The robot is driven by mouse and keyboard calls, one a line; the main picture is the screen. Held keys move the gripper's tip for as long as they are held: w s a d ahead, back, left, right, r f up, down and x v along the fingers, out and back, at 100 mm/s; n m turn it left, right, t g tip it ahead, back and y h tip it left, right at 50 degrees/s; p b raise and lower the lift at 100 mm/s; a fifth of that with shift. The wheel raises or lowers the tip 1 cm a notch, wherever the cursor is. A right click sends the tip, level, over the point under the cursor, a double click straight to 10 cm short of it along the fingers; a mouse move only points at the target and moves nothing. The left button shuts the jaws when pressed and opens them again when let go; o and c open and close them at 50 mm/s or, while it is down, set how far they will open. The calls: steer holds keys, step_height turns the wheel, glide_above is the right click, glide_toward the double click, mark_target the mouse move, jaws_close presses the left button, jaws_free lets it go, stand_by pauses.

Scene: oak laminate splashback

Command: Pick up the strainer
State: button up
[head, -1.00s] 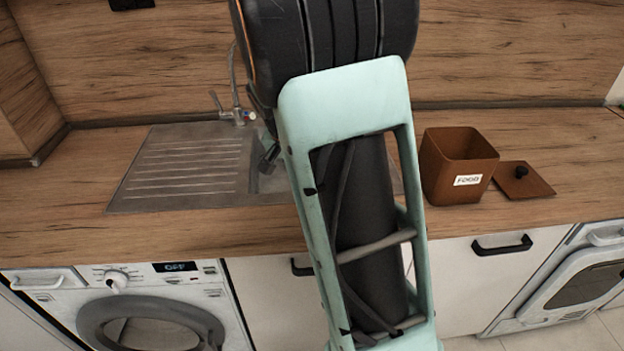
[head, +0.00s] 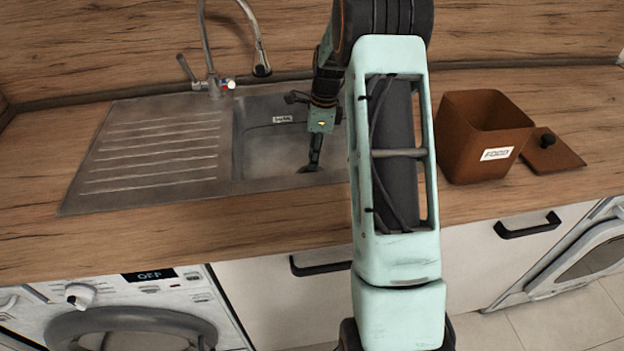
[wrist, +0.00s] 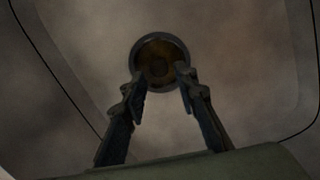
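The strainer (wrist: 160,52) is a small round piece with a dark rim and a brownish middle, at the bottom of the sink basin (head: 262,158). In the wrist view it lies straight beyond my fingertips. My gripper (wrist: 161,76) is open, with one finger on each side of the strainer's near part; I cannot tell whether they touch it. In the head view my gripper (head: 312,160) points down into the basin, just above a dark round spot at the drain; the strainer itself is hardly visible there.
The faucet (head: 215,60) stands behind the sink, its spout over the basin. A ribbed drainboard (head: 155,150) lies to the left. A brown open FOOD box (head: 478,150) and its lid (head: 552,155) stand on the counter to the right. The basin walls surround my gripper.

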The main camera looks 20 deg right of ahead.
steer(key=f, duration=0.6)
steer(key=shift+a, duration=0.25)
jaws_close()
